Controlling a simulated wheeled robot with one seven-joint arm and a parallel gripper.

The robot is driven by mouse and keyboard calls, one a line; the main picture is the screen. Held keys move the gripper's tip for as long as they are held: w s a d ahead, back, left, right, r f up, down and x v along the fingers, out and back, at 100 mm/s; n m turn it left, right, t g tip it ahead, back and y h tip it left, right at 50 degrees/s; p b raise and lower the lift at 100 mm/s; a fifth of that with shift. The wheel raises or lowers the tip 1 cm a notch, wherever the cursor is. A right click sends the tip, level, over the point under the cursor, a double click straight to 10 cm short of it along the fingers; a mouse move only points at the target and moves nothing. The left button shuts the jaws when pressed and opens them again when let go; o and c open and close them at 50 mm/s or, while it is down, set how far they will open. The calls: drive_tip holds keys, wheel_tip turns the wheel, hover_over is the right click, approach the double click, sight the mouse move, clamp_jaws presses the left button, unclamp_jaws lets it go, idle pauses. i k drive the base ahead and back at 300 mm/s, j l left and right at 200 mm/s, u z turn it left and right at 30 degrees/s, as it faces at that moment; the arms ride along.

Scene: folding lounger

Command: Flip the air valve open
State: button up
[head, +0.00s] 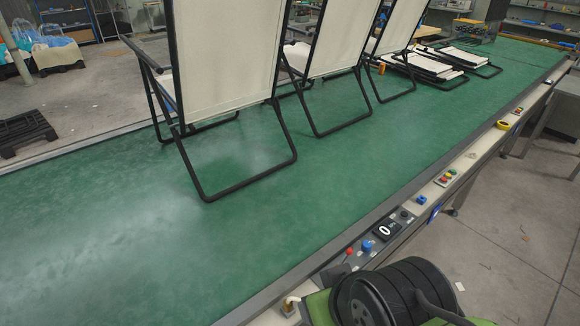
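I cannot tell for sure which part is the air valve. On the near rail of the green conveyor, a small blue knob (367,246) sits beside a red button (349,251) and a black panel with a white mark (387,230). Nearer to me on the same rail is a small pale fitting with a yellowish base (290,303). Another blue part (421,199) sits farther along the rail. Whether any of these is open or shut is too small to tell. My gripper is not in view.
Folding loungers with a pale panel (226,55) and black frames stand on the green conveyor (130,235). Folded ones (425,66) lie farther back. A box with coloured buttons (446,177) and a yellow ring (503,125) sit along the rail. Grey floor (500,240) is open at right.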

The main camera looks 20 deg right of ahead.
sight(349, 251)
drive_tip(key=i+l+u, duration=0.1)
drive_tip(key=l+u, duration=0.65)
drive_tip(key=l, duration=0.2)
drive_tip(key=l+u, duration=0.4)
drive_tip(key=l, duration=0.1)
